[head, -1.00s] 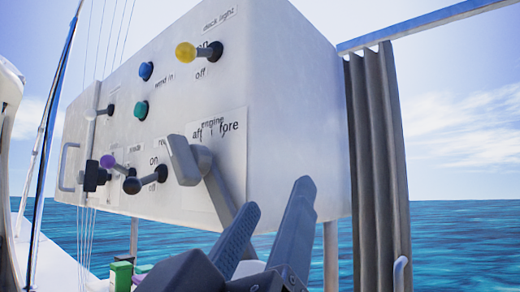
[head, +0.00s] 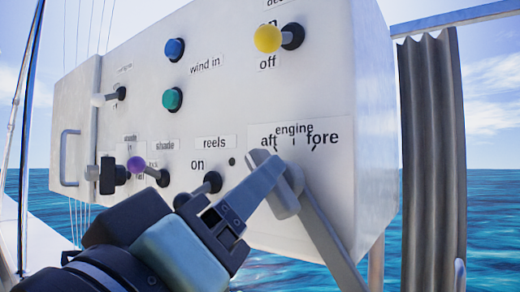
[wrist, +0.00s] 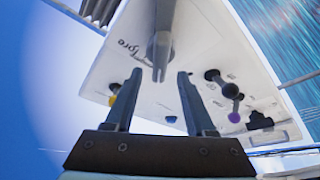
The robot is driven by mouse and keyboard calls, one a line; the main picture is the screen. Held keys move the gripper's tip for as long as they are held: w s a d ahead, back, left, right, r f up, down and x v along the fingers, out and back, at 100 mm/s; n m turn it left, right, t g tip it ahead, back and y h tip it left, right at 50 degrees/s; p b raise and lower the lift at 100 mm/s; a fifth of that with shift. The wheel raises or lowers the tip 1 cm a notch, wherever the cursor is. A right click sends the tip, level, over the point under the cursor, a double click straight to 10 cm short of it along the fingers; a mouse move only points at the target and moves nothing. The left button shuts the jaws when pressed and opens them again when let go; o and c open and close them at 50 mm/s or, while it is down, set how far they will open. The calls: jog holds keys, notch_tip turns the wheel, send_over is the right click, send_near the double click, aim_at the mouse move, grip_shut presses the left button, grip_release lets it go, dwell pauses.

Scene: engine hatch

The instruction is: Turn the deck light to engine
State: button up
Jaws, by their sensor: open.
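The deck light switch is a yellow knob (head: 267,38) on a black base, high on the white box, between an "on" label and an "off" label. I cannot tell which label it favours. In the wrist view the yellow knob (wrist: 112,100) is partly hidden behind the left finger. The grey engine lever (head: 326,238) stands below it, by the "aft", "engine" and "fore" labels. My gripper (head: 258,180) is open at the lever's upper end and overlaps it in the head view. The wrist view shows the lever (wrist: 161,50) ahead between the open fingers; contact is unclear.
The white box (head: 345,120) also carries a blue button (head: 174,49), a green button (head: 172,99), a purple knob (head: 136,164) and a dark reels knob (head: 211,182). A grey curtain (head: 432,150) hangs at right. Open sea lies beyond.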

jog(key=p+x, duration=0.1)
jog(key=x, duration=0.3)
jog(key=shift+d+r, duration=0.1)
jog(key=shift+r, duration=0.05)
jog(key=shift+w, duration=0.4)
grip_shut()
dwell(1.0)
